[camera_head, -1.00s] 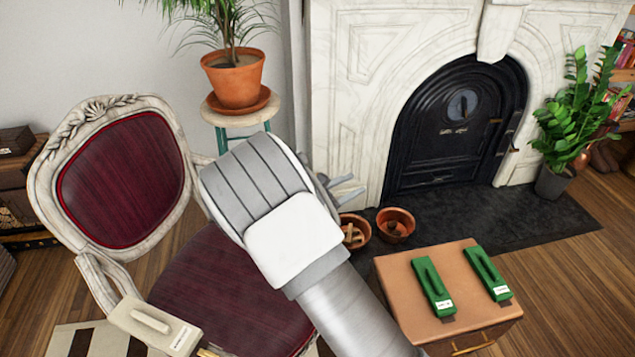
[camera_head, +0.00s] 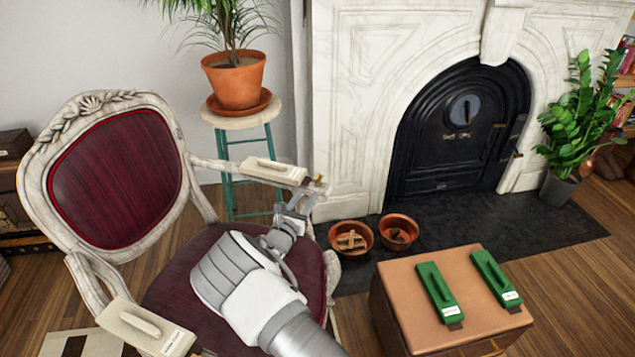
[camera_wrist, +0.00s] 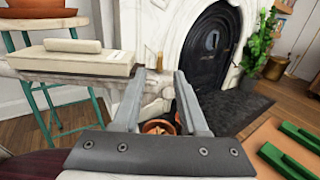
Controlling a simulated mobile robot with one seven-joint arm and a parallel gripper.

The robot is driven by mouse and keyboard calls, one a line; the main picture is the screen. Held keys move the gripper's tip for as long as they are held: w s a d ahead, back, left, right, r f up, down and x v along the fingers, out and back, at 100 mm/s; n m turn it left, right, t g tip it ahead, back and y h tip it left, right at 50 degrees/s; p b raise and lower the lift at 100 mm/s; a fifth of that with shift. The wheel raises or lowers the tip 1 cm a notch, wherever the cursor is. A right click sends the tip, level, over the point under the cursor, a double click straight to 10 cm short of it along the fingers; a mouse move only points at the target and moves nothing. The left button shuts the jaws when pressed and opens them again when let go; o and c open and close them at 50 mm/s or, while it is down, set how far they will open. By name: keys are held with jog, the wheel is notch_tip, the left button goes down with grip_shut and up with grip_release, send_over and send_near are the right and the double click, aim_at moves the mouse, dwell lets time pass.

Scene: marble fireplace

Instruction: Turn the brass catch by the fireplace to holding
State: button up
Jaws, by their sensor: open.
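A cream block with a raised grip (camera_head: 272,170) lies on the chair's arm nearer the fireplace. A small brass catch (camera_head: 318,183) sticks out at its right end; its exact setting is too small to tell. My gripper (camera_head: 303,198) is open and empty, just below and in front of that end. In the wrist view the cream block (camera_wrist: 75,60) is at the left. A small brass piece (camera_wrist: 160,61) shows just beyond the gap between my fingertips (camera_wrist: 160,75), apparently not touching them. A second labelled cream block (camera_head: 150,328) sits on the near chair arm, with brass at its end.
The red-seated chair (camera_head: 190,262) is under my arm. A plant stool (camera_head: 240,118) stands behind it. Two terracotta bowls (camera_head: 352,252) sit on the dark hearth (camera_head: 480,235). A wooden box (camera_head: 410,300) at the right carries two green blocks (camera_head: 437,290). The black fireplace door (camera_head: 440,150) is shut.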

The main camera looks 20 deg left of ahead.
aim_at(316, 181)
jog(key=w, duration=0.3)
jog(key=w+b, duration=0.1)
jog(key=w, duration=0.2)
jog(key=w+d+b, duration=0.1)
jog(key=w, duration=0.2)
jog(key=shift+w, duration=0.2)
grip_shut()
jog(key=shift+d, duration=0.1)
